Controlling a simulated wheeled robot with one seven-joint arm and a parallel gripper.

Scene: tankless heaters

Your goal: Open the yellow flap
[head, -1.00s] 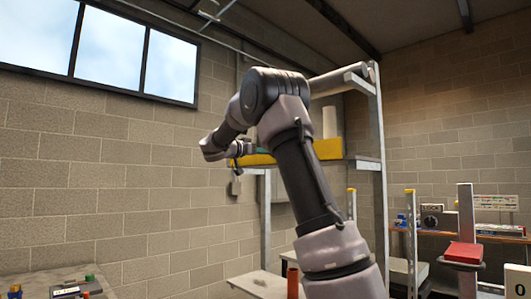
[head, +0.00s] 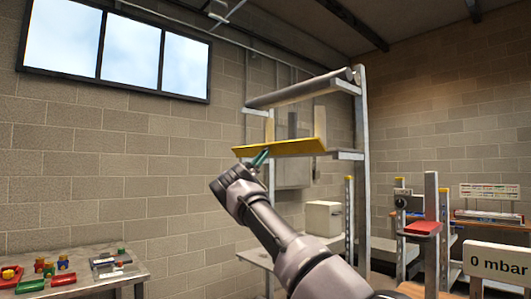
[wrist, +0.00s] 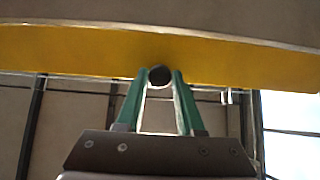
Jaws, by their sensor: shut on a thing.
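The yellow flap (head: 295,147) is a long panel at shelf height on a grey metal frame. It looks close to flat and slightly tilted in the head view, and its yellow face fills a wide band in the wrist view (wrist: 70,50). My gripper (head: 265,153) is at the flap's front edge, below and left of its middle. Its green fingers (wrist: 158,77) are closed around a small dark round knob (wrist: 160,75) at the yellow face. How the knob joins the flap is hidden.
A grey roller or pipe (head: 300,88) runs above the flap between frame posts (head: 362,130). A pale box (head: 323,217) stands on a bench below. A table with small coloured parts (head: 100,280) is at lower left. A red-topped stand (head: 423,228) is at right.

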